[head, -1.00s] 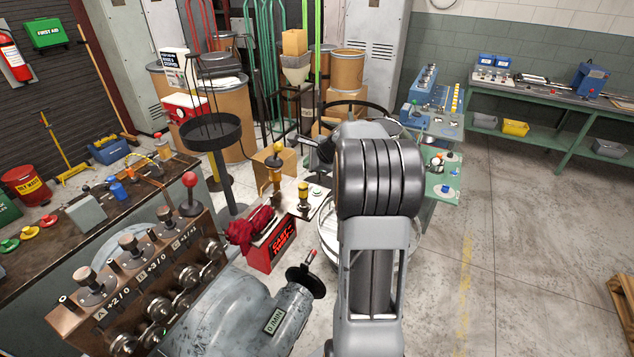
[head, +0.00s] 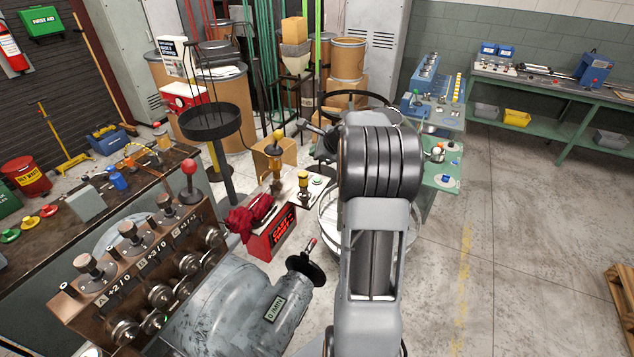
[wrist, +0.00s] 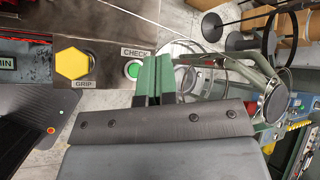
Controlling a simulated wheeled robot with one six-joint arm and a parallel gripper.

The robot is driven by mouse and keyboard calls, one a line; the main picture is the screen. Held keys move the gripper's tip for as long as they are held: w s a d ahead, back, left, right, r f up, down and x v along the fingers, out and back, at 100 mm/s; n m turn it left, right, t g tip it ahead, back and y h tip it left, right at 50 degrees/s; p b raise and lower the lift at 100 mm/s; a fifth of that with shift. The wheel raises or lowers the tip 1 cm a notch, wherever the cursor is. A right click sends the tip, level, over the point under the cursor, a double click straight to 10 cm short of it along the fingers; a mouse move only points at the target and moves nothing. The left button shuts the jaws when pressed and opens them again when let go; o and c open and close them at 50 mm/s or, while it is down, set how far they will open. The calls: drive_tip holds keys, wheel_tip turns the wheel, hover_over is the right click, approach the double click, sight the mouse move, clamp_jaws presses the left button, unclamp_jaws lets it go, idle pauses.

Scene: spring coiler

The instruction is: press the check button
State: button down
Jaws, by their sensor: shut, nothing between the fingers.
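The check button (wrist: 134,69) is a round green button with a pale rim, under a CHECK label on a light plate in the wrist view. A small green button at the far right end of the bench (head: 318,181) in the head view looks like the same one. My gripper (wrist: 153,62) shows in the wrist view with its two green fingers shut together and empty. In that picture the fingertips lie just right of the check button. I cannot tell how far above the plate they are. In the head view my arm hides the fingers.
A yellow hexagonal knob (wrist: 72,64) labelled GRIP is left of the button. A red box (head: 271,233) with a red cloth (head: 250,212) stands in front of the plate. A grey motor housing (head: 240,305) is nearer.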

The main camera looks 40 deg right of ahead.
sight(317, 180)
drive_tip(key=shift+f+b, duration=2.7)
drive_tip(key=shift+f, duration=0.85)
drive_tip(key=shift+f, duration=0.1)
drive_tip(key=shift+f+b, duration=0.3)
drive_tip(key=shift+b, duration=0.1)
drive_tip(key=shift+f+b, duration=0.35)
drive_tip(key=shift+f, duration=0.05)
drive_tip(key=shift+r, duration=0.1)
drive_tip(key=shift+r+p, duration=0.7)
drive_tip(key=shift+r, duration=0.1)
wheel_tip(317, 180, up, 5)
drive_tip(key=p, duration=0.4)
